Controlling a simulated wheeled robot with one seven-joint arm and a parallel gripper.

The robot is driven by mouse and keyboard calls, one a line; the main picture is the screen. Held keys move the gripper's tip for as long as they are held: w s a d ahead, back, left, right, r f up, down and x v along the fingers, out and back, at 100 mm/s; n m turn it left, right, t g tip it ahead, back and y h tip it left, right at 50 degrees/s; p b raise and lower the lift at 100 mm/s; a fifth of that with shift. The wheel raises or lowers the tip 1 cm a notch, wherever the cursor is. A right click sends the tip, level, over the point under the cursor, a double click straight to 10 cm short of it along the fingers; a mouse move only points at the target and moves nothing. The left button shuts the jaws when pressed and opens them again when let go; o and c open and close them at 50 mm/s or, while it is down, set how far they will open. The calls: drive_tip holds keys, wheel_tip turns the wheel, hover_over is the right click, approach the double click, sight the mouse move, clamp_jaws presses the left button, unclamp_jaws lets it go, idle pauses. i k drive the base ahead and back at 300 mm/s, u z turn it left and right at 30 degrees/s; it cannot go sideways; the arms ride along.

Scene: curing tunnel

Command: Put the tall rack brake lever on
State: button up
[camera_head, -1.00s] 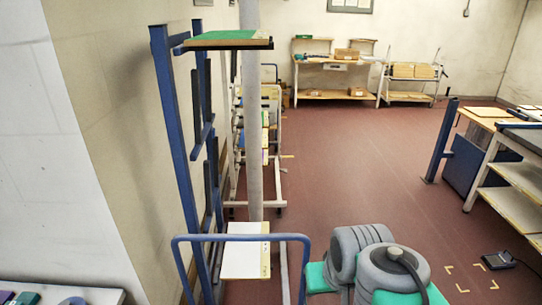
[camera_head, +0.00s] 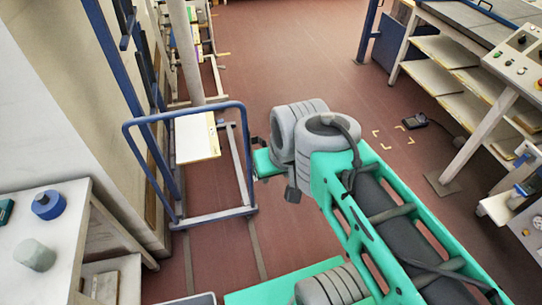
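No fingers show clearly, and nothing held is visible.
A white table (camera_head: 75,205) at the lower left bears a blue round item (camera_head: 48,204) and a grey-green cylinder (camera_head: 35,255). A bench with shelves (camera_head: 440,50) and a control panel (camera_head: 525,55) stand right. A small dark device (camera_head: 415,121) lies on the floor. Red floor is clear beyond my arm.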

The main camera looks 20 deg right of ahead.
sight(255, 140)
drive_tip(key=k, duration=0.4)
drive_tip(key=z, duration=1.55)
drive_tip(key=i, duration=1.7)
drive_tip(key=u, duration=1.8)
drive_tip(key=i, duration=0.45)
drive_tip(key=u, duration=1.95)
